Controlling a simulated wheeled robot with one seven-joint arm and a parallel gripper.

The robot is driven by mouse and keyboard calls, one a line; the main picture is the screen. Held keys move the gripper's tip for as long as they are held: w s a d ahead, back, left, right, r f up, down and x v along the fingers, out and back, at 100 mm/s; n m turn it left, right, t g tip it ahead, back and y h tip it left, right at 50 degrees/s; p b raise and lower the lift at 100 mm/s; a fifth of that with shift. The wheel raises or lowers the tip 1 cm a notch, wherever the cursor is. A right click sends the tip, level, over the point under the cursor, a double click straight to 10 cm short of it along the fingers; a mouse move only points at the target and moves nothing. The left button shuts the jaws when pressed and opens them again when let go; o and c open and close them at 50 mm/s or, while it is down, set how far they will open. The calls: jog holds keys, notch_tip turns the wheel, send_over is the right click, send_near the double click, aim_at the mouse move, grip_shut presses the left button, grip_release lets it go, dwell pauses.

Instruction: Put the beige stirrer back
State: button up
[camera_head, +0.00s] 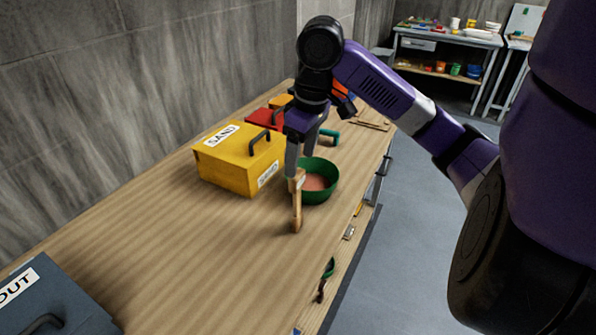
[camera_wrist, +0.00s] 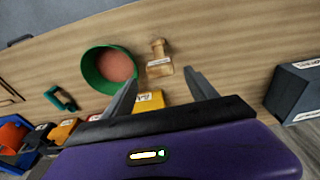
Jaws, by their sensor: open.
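The beige stirrer (camera_head: 297,212) stands upright on the wooden bench, just left of a green bowl (camera_head: 330,188) with pinkish contents. In the wrist view the stirrer (camera_wrist: 159,66) carries a pale label and appears beside the bowl (camera_wrist: 88,68), apart from it. My gripper (camera_head: 294,172) points down at the stirrer's upper end. In the wrist view my gripper (camera_wrist: 162,78) has its fingers spread, with the stirrer showing between and beyond the tips. I cannot tell whether a finger touches it. What its foot rests in is unclear.
A yellow SAND box (camera_head: 236,165) stands left of the bowl, with a red box (camera_head: 265,119) behind it. A dark box (camera_head: 50,305) is at the near left. A teal-handled tool (camera_head: 329,136) lies beyond the bowl. The bench's near middle is clear.

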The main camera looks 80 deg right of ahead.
jog(key=r, duration=0.6)
jog(key=shift+s+a, duration=0.1)
jog(key=shift+s, duration=0.3)
